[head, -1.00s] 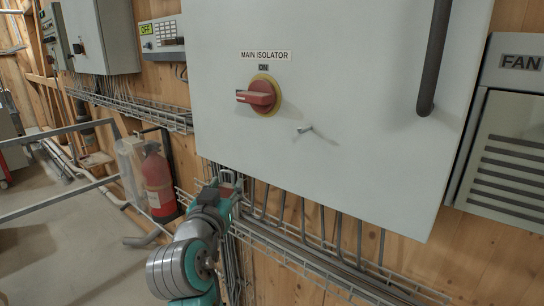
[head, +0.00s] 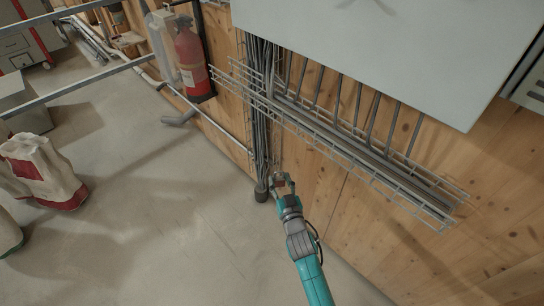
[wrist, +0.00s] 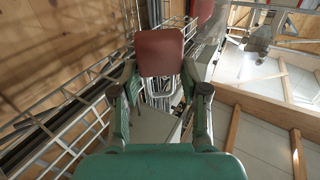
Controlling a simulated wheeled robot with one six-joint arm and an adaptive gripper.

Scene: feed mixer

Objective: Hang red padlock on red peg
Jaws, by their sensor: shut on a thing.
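The red padlock (wrist: 160,52) shows in the wrist view as a dull red block between the fingertips of my gripper (wrist: 160,76). The fingers are closed against its two sides. In the head view my gripper (head: 282,181) is low by the wooden wall, below the wire cable tray and beside the vertical cables; the padlock is too small to make out clearly there. No red peg can be made out in either current view.
The wire cable tray (head: 345,150) runs along the wall under the grey cabinet (head: 400,50). A red fire extinguisher (head: 190,58) hangs on the wall at upper left. White and red sacks (head: 45,170) stand at the left. The middle floor is clear.

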